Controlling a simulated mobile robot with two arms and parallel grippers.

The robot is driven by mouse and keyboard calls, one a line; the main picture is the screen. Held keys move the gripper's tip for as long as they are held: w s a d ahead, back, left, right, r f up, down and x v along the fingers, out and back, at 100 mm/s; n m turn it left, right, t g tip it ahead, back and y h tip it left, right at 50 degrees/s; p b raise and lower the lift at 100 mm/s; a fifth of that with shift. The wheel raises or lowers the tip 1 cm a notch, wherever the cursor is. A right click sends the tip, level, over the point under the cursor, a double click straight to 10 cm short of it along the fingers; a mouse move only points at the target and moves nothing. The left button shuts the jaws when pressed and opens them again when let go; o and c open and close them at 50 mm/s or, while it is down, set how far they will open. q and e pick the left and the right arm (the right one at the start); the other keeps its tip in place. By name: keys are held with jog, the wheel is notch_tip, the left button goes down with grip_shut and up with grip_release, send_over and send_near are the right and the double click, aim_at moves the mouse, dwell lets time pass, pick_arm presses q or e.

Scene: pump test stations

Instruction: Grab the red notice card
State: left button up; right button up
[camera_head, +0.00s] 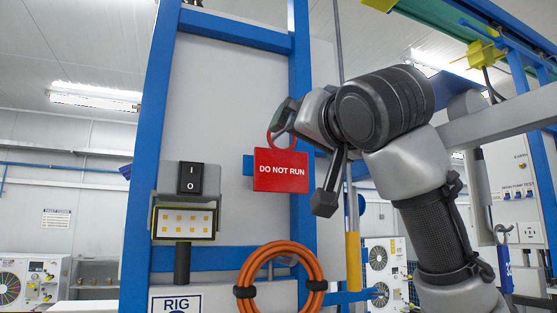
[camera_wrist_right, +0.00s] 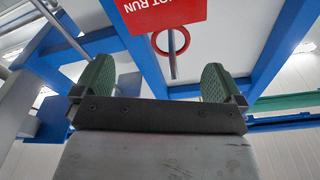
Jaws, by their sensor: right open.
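The red notice card (camera_head: 281,170), marked "DO NOT RUN", hangs upright on the blue frame in the head view, with a red ring (camera_head: 271,136) at its top. In the right wrist view the card (camera_wrist_right: 165,12) is cut off at the top edge, and its ring (camera_wrist_right: 184,41) surrounds a thin grey rod. My right gripper (camera_head: 284,115) is at the ring in the head view, partly covering it. In the wrist view its two green finger pads (camera_wrist_right: 157,77) are wide apart, with the ring beyond the gap between them. My left gripper is out of view.
A black rocker switch (camera_head: 191,179) and a yellow-lit box (camera_head: 185,222) are left of the card. A coiled orange hose (camera_head: 247,272) hangs below it. Blue uprights (camera_head: 300,75) flank the pale panel (camera_head: 225,100).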

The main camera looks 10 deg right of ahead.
aim_at(292, 143)
jog(key=w+p, duration=0.1)
jog(key=w, duration=0.1)
jog(key=w+p, duration=0.2)
jog(key=w+r+p, duration=0.1)
jog(key=w+p, duration=0.1)
jog(key=shift+w+a, duration=0.35)
jog(key=shift+w, duration=0.05)
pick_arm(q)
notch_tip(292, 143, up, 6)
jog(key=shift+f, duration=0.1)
pick_arm(e)
jog(key=shift+f, duration=0.1)
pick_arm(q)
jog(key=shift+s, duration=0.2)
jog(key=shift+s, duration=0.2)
pick_arm(e)
jog(key=shift+a, duration=0.1)
jog(key=c, duration=0.6)
